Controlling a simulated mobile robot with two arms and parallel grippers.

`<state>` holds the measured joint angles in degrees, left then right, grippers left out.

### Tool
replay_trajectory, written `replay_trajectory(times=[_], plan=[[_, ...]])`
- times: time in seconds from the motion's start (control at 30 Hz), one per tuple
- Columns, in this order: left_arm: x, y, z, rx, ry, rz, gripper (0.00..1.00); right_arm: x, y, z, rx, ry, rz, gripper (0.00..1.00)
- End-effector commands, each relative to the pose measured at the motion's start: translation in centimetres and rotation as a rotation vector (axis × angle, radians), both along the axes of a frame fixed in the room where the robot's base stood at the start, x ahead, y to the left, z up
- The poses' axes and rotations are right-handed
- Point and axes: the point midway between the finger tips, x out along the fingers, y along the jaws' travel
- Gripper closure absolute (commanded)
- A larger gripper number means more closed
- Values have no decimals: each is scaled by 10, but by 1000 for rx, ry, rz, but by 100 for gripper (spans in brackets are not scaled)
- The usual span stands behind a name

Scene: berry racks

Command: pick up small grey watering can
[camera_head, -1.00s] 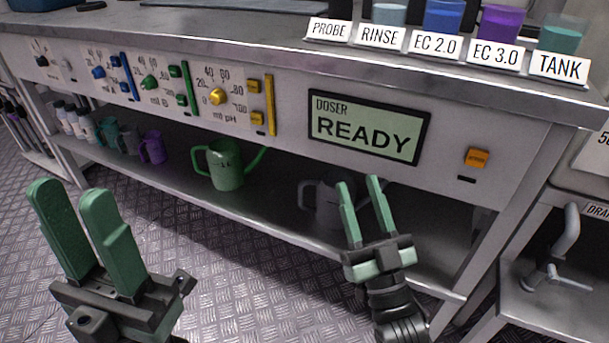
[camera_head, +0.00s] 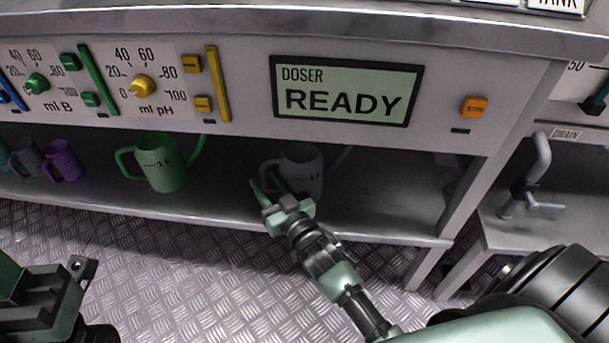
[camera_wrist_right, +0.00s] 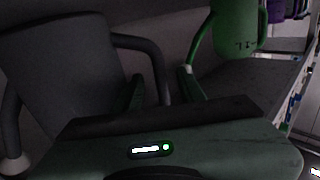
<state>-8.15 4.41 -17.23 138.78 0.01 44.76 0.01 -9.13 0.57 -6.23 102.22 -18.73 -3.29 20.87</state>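The grey watering can (camera_head: 304,172) stands upright on the lower shelf under the doser panel, its handle to the left and its spout to the right. In the right wrist view the can (camera_wrist_right: 65,75) fills the left side. My right gripper (camera_head: 264,187) is at the handle side of the can. In the wrist view its two fingers (camera_wrist_right: 162,88) are apart, with the handle's upright part appearing between them; contact cannot be told. My left gripper (camera_head: 35,295) is cut off at the lower left of the head view, its fingertips hidden.
A larger green watering can (camera_head: 163,163) stands left of the grey one. Purple (camera_head: 64,160) and grey (camera_head: 28,158) mugs stand further left. The shelf (camera_head: 395,205) is clear to the right. The counter front (camera_head: 240,120) hangs above it.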

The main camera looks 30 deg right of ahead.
Motion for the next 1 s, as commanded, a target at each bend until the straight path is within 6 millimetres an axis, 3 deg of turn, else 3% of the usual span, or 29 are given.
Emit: replay_trajectory(times=[0.1,0.37,0.4,0.53,1.0], plan=[[0,-1,0,3,-21,2,64,15,3,-1,0,-2,2,60],[1,-1,3,6,-23,2,64,18,3,1,1,1,2,60],[1,-1,3,6,-23,2,64,18,3,1,1,1,2,63],[1,-1,3,6,-22,2,64,18,3,1,1,0,2,99],[1,-1,2,6,-21,1,64,18,3,1,1,0,2,100]])
